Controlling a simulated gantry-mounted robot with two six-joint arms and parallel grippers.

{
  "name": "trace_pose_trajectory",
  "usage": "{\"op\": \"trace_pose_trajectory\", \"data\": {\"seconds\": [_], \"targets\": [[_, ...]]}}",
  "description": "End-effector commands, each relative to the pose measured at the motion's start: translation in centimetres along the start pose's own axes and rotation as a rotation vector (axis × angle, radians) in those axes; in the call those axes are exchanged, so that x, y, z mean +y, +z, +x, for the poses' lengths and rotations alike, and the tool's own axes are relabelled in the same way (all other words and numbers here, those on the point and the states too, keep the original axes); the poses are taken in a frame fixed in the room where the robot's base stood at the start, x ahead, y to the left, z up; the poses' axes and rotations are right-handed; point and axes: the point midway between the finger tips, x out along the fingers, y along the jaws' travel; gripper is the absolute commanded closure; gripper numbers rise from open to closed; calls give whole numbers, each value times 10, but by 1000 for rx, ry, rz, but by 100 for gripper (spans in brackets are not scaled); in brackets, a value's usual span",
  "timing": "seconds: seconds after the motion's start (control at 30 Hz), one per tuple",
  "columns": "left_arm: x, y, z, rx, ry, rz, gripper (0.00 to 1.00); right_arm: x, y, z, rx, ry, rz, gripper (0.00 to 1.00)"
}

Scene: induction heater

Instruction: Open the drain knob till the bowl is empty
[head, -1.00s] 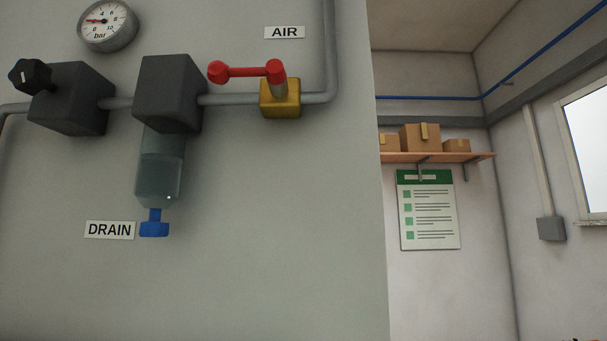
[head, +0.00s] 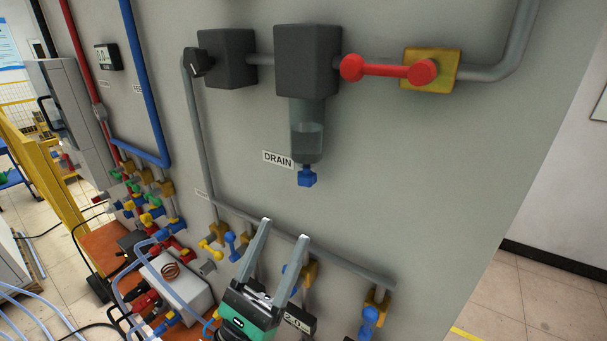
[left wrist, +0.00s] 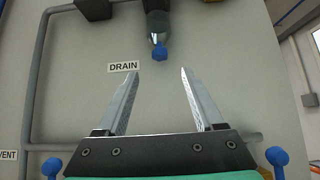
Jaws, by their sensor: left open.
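The blue drain knob (head: 306,177) hangs under the clear bowl (head: 307,142), beside the DRAIN label (head: 278,159). The bowl holds liquid in its lower part. In the left wrist view the knob (left wrist: 160,53) and the bowl's lower end (left wrist: 158,30) are beyond the fingertips, roughly between their lines. My left gripper (head: 285,230) is open and empty, below the knob with its fingers pointing up, apart from it. It also shows in the left wrist view (left wrist: 158,72). My right gripper is not in view.
A red-handled valve (head: 390,69) sits right of the dark filter block (head: 308,60). A grey pipe (head: 310,240) with several small coloured valves runs along the panel's lower part, behind my left gripper. Hoses and a grey box (head: 180,285) lie at lower left. The panel around the knob is clear.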

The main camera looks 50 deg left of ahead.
Motion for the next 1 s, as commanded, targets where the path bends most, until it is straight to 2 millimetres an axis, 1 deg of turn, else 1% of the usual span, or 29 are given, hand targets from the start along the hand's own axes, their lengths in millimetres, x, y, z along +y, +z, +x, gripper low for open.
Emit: {"op": "trace_pose_trajectory", "data": {"seconds": [0.03,0.1,0.2,0.33,0.4,0.5,0.73,0.77,0.8,0.87,1.0], "targets": [[0,6,17,-3,0,1,31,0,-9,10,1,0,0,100],[0,6,34,-3,0,2,31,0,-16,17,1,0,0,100],[0,6,56,-3,0,1,31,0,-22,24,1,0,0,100],[0,4,78,-2,0,1,31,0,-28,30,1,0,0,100],[0,3,85,-2,0,2,31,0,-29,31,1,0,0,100],[0,2,90,-1,0,2,31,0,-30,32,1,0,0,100],[0,1,90,-1,0,2,31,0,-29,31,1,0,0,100],[0,1,90,-1,0,2,33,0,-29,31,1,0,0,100],[0,1,90,-1,0,2,40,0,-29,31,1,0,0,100],[0,1,90,-1,0,2,51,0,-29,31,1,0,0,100],[0,1,90,-1,0,1,76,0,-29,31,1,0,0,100]]}}
